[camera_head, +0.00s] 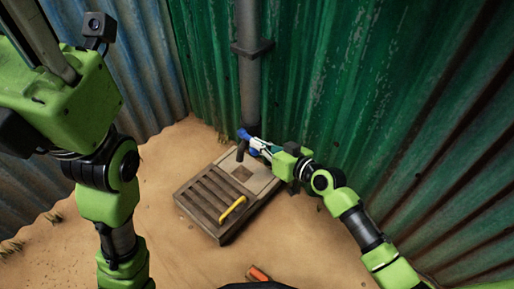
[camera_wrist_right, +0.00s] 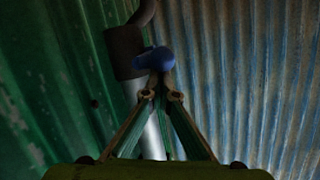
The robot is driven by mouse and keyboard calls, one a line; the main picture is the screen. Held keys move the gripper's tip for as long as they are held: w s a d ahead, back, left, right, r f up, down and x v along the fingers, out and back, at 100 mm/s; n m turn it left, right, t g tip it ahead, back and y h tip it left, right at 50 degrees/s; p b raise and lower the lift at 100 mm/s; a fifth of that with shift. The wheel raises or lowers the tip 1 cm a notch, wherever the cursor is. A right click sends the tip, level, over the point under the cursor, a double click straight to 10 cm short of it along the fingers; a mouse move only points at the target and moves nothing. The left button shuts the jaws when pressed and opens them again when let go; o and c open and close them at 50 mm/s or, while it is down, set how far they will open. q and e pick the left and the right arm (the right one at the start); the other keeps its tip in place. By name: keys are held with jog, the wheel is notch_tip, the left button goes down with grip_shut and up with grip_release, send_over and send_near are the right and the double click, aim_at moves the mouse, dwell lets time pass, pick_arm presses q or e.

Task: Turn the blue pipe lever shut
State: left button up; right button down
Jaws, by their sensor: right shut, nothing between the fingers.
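The blue pipe lever (camera_head: 244,134) is low on the grey vertical pipe (camera_head: 249,85), near the back wall. In the right wrist view the lever (camera_wrist_right: 154,59) is a rounded blue shape in front of the dark pipe fitting (camera_wrist_right: 124,52). My right gripper (camera_head: 258,145) is shut and empty, right beside the lever. In the wrist view its fingertips (camera_wrist_right: 161,96) are just below the blue part; I cannot tell whether they touch it. Part of the lever is hidden by the gripper in the head view. My left arm shows at the left, but its gripper is out of view.
A wooden slatted platform (camera_head: 205,207) lies on the sand below the pipe, with a yellow handle-like bar (camera_head: 233,210) on it. An orange object (camera_head: 258,273) lies at the front. Green corrugated walls (camera_head: 370,90) close in behind and right. Open sand lies in front.

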jog(key=shift+s+d+f, duration=0.1)
jog(key=shift+s+f, duration=0.05)
jog(key=shift+f, duration=0.3)
jog(key=shift+f, duration=0.1)
jog(key=v, duration=1.2)
jog(key=shift+r, duration=0.35)
